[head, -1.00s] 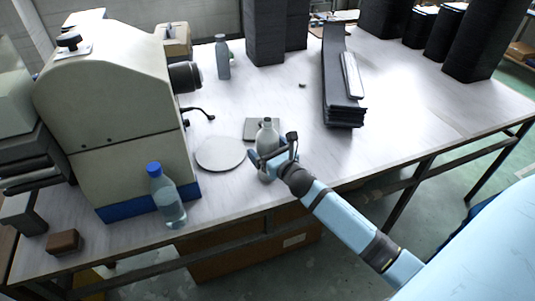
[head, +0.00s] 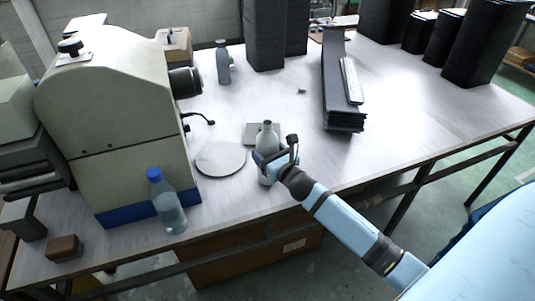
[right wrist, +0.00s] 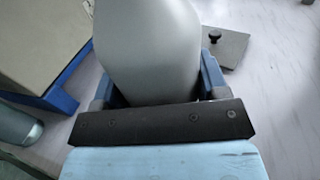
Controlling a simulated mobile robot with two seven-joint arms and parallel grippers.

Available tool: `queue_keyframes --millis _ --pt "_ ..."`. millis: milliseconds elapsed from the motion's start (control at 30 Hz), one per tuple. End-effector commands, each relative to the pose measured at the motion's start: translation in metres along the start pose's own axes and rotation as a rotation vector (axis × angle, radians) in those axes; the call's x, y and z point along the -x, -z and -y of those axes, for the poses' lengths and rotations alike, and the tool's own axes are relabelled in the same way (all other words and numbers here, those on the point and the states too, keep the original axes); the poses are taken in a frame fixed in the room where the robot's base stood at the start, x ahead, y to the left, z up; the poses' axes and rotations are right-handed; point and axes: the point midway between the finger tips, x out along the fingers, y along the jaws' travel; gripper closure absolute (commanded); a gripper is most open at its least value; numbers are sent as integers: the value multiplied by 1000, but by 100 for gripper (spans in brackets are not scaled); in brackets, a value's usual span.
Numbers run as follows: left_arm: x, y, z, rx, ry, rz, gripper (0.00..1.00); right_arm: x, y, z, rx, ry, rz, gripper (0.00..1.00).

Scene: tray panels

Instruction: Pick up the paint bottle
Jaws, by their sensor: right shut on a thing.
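The paint bottle is a light grey bottle (head: 267,134) with a narrow neck. It stands upright at the front part of the table, next to a round disc. My right gripper (head: 270,159) is shut around its body from the front right. In the right wrist view the bottle (right wrist: 150,45) fills the space between the blue fingers of the gripper (right wrist: 158,88). My left gripper is not in view.
A pale round disc (head: 220,159) and a small grey plate (head: 255,129) lie beside and behind the bottle. A blue-capped clear bottle (head: 169,210) and a large beige machine (head: 105,130) stand left. Dark stacked panels (head: 340,85) lie behind right.

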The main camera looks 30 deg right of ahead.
Motion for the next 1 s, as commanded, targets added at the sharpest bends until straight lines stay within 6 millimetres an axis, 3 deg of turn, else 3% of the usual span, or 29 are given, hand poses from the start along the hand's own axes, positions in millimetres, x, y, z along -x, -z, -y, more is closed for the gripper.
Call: queue_keyframes --millis 1000 --pt "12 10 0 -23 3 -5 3 0 -121 0 2 -2 6 76"
